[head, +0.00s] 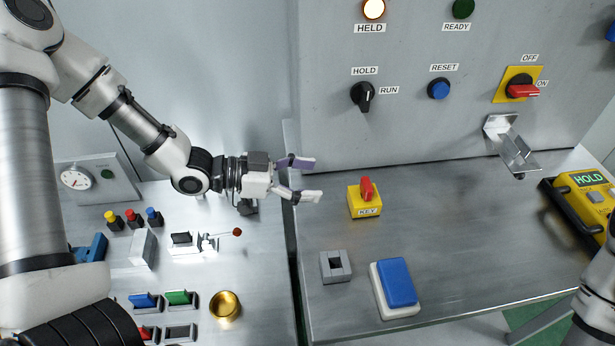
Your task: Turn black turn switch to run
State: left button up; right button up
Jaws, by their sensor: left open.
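The black turn switch (364,96) is on the grey upright panel. A HOLD label (364,71) is above it and a RUN label (389,90) is to its right. The white mark on its knob points up, towards HOLD. My left gripper (311,179) is open and empty, below and to the left of the switch, near the panel's lower left edge and apart from it. Part of my right arm shows at the lower right edge; its gripper is out of view.
The HELD lamp (373,9) is lit. A blue RESET button (439,89) and a red OFF/ON switch (520,88) are to the right. A metal bracket (515,150) sticks out. A yellow KEY box (364,198) and a blue block (397,282) stand on the bench.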

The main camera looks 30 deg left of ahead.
aim_at(361, 94)
jog(key=k, duration=1)
